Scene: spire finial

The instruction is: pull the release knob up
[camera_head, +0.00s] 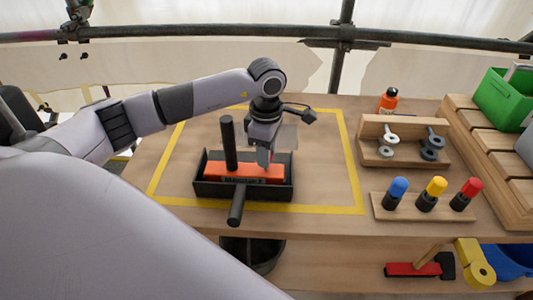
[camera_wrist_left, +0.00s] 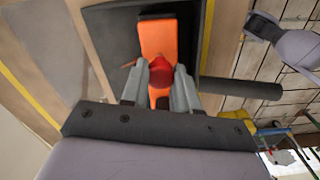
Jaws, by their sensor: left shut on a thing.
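My left gripper (camera_head: 264,160) points down over the right part of a black tray-like fixture (camera_head: 205,188) on the workbench. The fixture holds an orange block (camera_head: 232,170) with dark lettering on its front. In the left wrist view, a red knob (camera_wrist_left: 160,72) sits over the orange block (camera_wrist_left: 158,35), between the two grey fingers of the left gripper (camera_wrist_left: 158,84). The fingers are shut on the knob. In the head view the gripper hides the knob. Whether the knob is raised cannot be told. My right gripper is in neither view.
A black upright post (camera_head: 228,140) stands left of the gripper, and a black handle (camera_head: 237,205) juts forward from the fixture. Yellow tape (camera_head: 353,165) frames the area. Wooden racks (camera_head: 415,208) with coloured-top pieces, an orange bottle (camera_head: 389,99) and a green bin (camera_head: 503,97) are at right.

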